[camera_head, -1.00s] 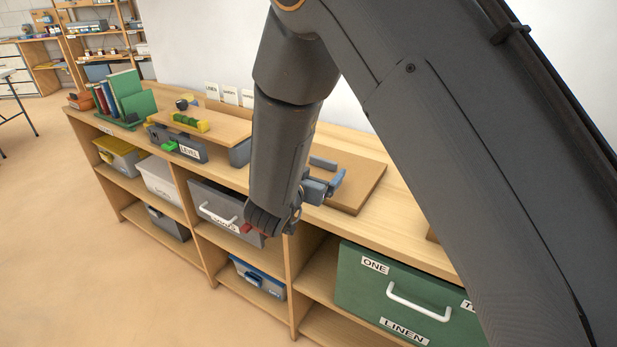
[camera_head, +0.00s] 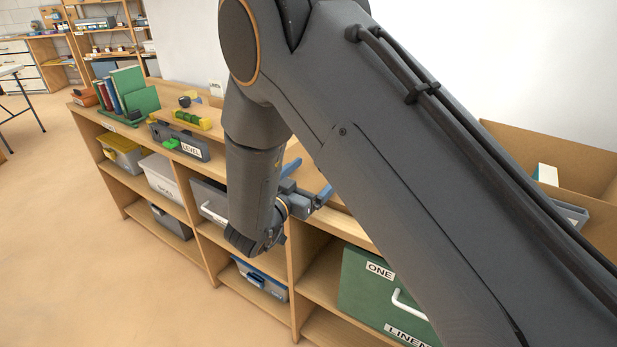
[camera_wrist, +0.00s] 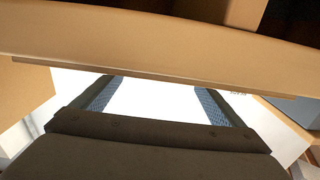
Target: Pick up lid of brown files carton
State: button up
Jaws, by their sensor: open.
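My gripper (camera_head: 308,181) is open and empty, with its two blue-padded fingers apart above the shelf top. In the wrist view the fingers (camera_wrist: 155,100) spread against a white background, with nothing between them. A flat brown panel, seemingly the lid (camera_head: 340,207), lies on the shelf top beside the fingers. My arm hides most of it, and I cannot tell whether the fingers touch it. An open brown carton (camera_head: 592,158) stands on the shelf at the right, with a white item and a grey item inside. My arm hides its left part.
The wooden shelf's front edge (camera_wrist: 160,50) crosses the wrist view. A green box (camera_head: 365,300) fills a lower compartment. The floor in front is clear.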

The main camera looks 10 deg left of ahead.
jog(key=shift+x, duration=2.35)
jog(key=shift+p, duration=0.3)
jog(key=c, duration=1.2)
